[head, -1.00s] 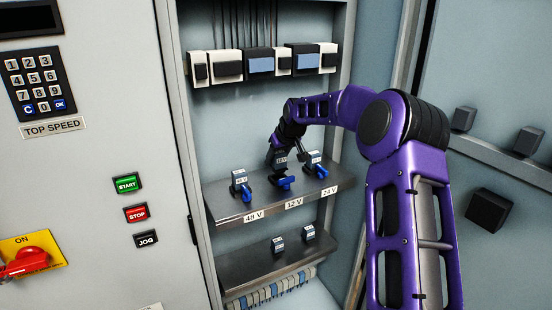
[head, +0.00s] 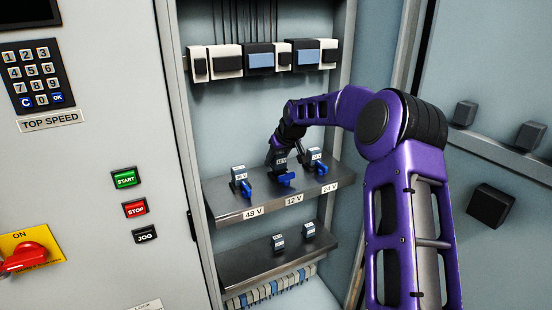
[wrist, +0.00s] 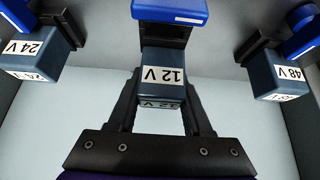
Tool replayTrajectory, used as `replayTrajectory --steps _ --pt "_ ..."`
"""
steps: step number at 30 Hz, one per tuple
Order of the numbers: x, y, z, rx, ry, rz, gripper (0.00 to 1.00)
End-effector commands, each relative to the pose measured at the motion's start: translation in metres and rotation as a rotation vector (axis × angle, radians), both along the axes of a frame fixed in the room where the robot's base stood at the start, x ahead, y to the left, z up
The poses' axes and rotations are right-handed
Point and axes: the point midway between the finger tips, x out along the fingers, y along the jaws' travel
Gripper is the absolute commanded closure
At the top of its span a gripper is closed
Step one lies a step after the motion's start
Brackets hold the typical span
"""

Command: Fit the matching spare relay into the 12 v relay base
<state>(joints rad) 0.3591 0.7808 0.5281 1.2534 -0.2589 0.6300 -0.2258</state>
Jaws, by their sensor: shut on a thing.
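My gripper (wrist: 162,98) is shut on a dark blue-grey relay (wrist: 162,72) marked 12 V, its fingers along both sides. In the head view the relay (head: 280,157) is at the 12 V place, just above the blue lever of the 12 V base (head: 286,180). In the wrist view the base's blue part (wrist: 170,10) and a dark socket part lie just beyond the relay. I cannot tell whether the relay is fully seated or a little above the base.
Relays marked 48 V (head: 238,173) and 24 V (head: 315,154) stand in bases on either side. Two spare relays (head: 279,242) (head: 308,230) stand on the lower shelf (head: 262,262). Modules (head: 262,58) line the rail above. The cabinet's side walls bound the space.

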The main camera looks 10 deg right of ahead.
Motion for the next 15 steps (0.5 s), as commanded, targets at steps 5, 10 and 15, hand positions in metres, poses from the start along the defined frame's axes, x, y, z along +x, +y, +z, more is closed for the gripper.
replayTrajectory --steps 5,10,15 --pt "0.000 0.000 -0.006 0.000 0.000 0.000 1.00" --pt "0.000 0.000 -0.012 0.000 0.000 0.000 1.00" --pt "0.000 0.000 -0.012 0.000 0.000 0.000 0.34"
